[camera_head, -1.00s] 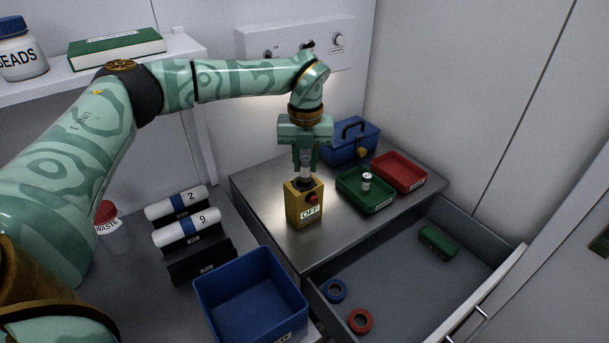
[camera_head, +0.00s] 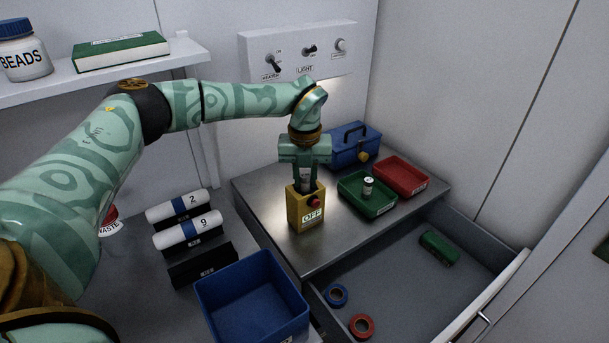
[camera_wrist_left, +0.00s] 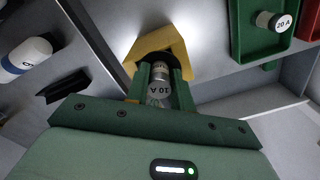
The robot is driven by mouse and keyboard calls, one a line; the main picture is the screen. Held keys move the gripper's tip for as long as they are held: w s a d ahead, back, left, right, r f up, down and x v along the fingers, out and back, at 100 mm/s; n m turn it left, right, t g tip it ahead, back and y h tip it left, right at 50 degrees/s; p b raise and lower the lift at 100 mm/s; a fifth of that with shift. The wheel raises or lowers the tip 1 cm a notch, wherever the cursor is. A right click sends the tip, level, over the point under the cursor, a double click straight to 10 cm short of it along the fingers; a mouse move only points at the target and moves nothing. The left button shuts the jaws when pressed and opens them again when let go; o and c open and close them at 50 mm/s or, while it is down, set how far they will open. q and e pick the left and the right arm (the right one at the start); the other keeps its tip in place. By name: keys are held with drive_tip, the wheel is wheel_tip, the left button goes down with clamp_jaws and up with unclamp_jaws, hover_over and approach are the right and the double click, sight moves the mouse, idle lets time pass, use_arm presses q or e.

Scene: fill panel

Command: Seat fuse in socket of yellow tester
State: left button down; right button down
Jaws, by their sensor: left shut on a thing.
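The yellow tester (camera_head: 304,212) stands upright on the steel top, with a red part and an "OFF" label on its front. My left gripper (camera_head: 305,184) is directly above it, pointing down, its fingertips at the tester's top. It is shut on a fuse (camera_wrist_left: 159,84), which has metal and a white label that looks like "10 A". The fuse's lower end is at the dark socket opening; how deep it sits is hidden. The tester also shows in the left wrist view (camera_wrist_left: 150,44). My right gripper is not in view.
A second fuse (camera_head: 368,186), marked "20 A", stands in a green tray (camera_head: 380,208). A red tray (camera_head: 402,174) and a blue toolbox (camera_head: 350,147) are behind. An open drawer (camera_head: 400,290) holds tape rolls. A blue bin (camera_head: 250,297) is at front.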

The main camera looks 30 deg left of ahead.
sight(306, 174)
use_arm(q)
drive_tip(key=c, duration=1.3)
unclamp_jaws()
drive_tip(key=shift+s+d+f, duration=0.1)
drive_tip(key=shift+s+f, duration=0.15)
drive_tip(key=shift+f, duration=0.4)
drive_tip(key=shift+o, duration=0.5)
drive_tip(key=shift+w+d, duration=0.1)
drive_tip(key=shift+d, duration=0.05)
drive_tip(key=shift+r, duration=0.2)
wheel_tip(306, 174, up, 13)
drive_tip(key=p, duration=0.2)
drive_tip(key=shift+w+a, duration=0.15)
drive_tip(key=shift+a, duration=0.1)
drive_tip(key=shift+r+p, duration=0.1)
drive_tip(key=shift+p, duration=0.2)
